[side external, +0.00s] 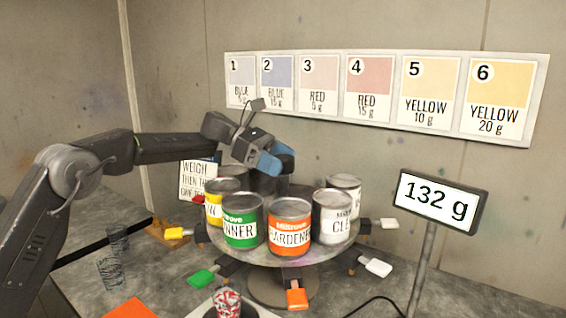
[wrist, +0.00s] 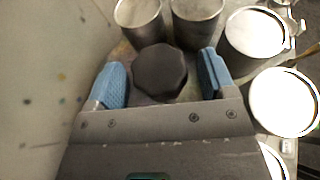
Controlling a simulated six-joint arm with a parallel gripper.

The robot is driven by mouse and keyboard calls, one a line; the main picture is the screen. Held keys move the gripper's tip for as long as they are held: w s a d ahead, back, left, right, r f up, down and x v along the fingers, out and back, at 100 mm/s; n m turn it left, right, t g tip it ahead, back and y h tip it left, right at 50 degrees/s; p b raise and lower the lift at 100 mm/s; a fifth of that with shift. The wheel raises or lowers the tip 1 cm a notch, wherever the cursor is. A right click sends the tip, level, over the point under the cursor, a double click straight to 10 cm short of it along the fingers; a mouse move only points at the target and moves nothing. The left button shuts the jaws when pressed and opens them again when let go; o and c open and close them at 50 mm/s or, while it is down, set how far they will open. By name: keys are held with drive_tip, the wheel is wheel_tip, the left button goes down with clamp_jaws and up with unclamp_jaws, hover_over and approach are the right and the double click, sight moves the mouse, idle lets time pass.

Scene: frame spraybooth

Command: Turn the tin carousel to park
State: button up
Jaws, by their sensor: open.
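The tin carousel (side external: 225,247) is a round grey turntable on a pedestal. It carries a yellow tin (side external: 213,208), a green thinner tin (side external: 241,232), an orange hardener tin (side external: 288,238), a white clear tin (side external: 333,222) and others behind. A dark faceted knob (wrist: 160,72) stands at its middle. My gripper (side external: 272,162) is over the carousel's middle with its blue fingertips pointing down. In the wrist view my gripper (wrist: 158,82) is open, one finger on each side of the knob, with gaps visible. I cannot tell the fingertips' depth along the knob. No park mark is readable.
Green (side external: 203,277), orange (side external: 297,298) and white (side external: 378,267) paddles stick out around the carousel. A speckled cup (side external: 227,302) stands in front. A display reading 132 g (side external: 437,199) stands right. A colour card board (side external: 385,93) hangs on the wall behind.

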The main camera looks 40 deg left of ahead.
drive_tip(key=shift+w+d+f, duration=0.15)
drive_tip(key=shift+d+f, duration=0.05)
drive_tip(key=shift+d, duration=0.25)
drive_tip(key=c, duration=1.3)
drive_tip(key=shift+w+m+g+h, duration=0.1)
drive_tip(key=shift+m+g+h, duration=0.2)
drive_tip(key=shift+m+g, duration=0.9)
drive_tip(key=shift+g, duration=0.3)
drive_tip(key=shift+r+m, duration=0.1)
drive_tip(key=shift+m, duration=0.3)
